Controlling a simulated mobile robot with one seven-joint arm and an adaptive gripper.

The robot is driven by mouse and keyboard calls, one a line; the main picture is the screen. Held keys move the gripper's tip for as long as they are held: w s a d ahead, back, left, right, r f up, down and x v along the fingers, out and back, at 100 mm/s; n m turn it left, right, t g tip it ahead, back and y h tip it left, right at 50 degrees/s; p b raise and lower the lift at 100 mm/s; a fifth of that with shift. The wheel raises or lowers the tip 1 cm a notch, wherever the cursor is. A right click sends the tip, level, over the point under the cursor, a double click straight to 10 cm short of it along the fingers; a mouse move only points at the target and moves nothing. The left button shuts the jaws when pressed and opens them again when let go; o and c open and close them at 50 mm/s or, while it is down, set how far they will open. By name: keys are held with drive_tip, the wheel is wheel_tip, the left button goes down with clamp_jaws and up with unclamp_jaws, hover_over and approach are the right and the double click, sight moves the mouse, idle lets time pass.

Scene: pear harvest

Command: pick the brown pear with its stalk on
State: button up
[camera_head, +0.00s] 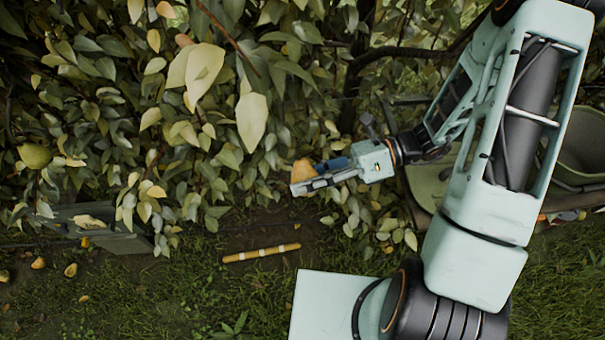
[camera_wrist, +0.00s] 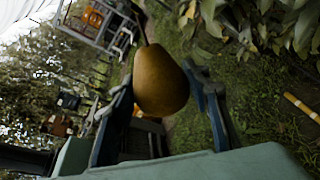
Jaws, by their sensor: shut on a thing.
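The brown pear (camera_wrist: 160,82) is between the two fingers of my gripper (camera_wrist: 165,98) in the wrist view, with its narrow end pointing away from the palm. A thin dark stalk shows at its narrow end. In the head view the brown pear (camera_head: 303,170) sits at the tip of my gripper (camera_head: 322,176), partly hidden by the fingers, in front of the foliage. My gripper is shut on the pear. No branch is seen joined to the stalk in the wrist view.
A green-yellow pear (camera_head: 35,155) hangs in the leaves at the left. Several fallen fruits (camera_head: 70,270) lie on the grass. A yellow banded stick (camera_head: 261,253) lies on the ground. A green tub (camera_head: 582,150) stands at the right behind my arm. Dense leaves surround my gripper's far side.

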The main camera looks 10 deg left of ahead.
drive_tip(key=s+d+n+t+y+b, duration=0.1)
drive_tip(key=s+d+n+y+b, duration=0.1)
drive_tip(key=s+d+n+b, duration=0.2)
drive_tip(key=s+n+b, duration=0.2)
drive_tip(key=shift+s+n+y, duration=0.3)
drive_tip(key=shift+n, duration=0.1)
drive_tip(key=shift+w+r, duration=0.1)
idle(0.3)
